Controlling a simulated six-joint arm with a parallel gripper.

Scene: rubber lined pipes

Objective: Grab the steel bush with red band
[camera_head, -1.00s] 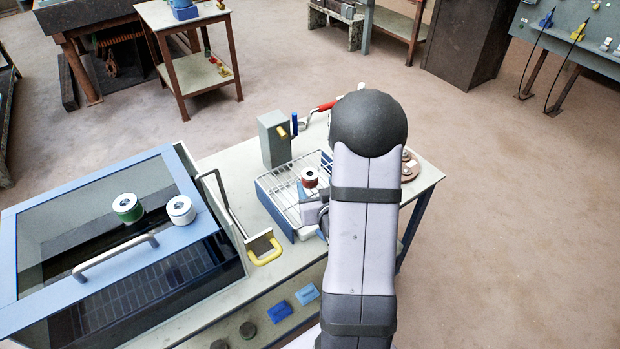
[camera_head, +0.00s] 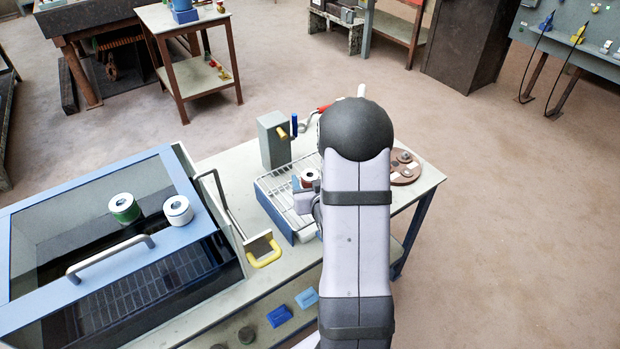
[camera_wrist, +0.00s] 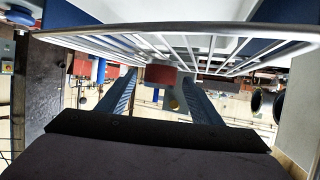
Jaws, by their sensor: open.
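The steel bush with red band (camera_head: 307,179) stands on the wire rack (camera_head: 276,193) of a blue-edged tray, partly hidden by my arm in the head view. In the wrist view, which looks upside down, the red-banded bush (camera_wrist: 161,75) shows between the tips of my two fingers. My gripper (camera_wrist: 158,82) is open, with a finger on either side of the bush's outline. I cannot tell whether either finger touches it. In the head view only part of my gripper (camera_head: 306,200) shows, close to the bush; my arm hides the rest.
A bush with green band (camera_head: 125,208) and a white one (camera_head: 178,210) stand on the blue glass-lidded box (camera_head: 195,250) at left. A grey block with a yellow knob (camera_head: 274,140) rises behind the rack. A brown disc (camera_head: 403,167) lies at the right.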

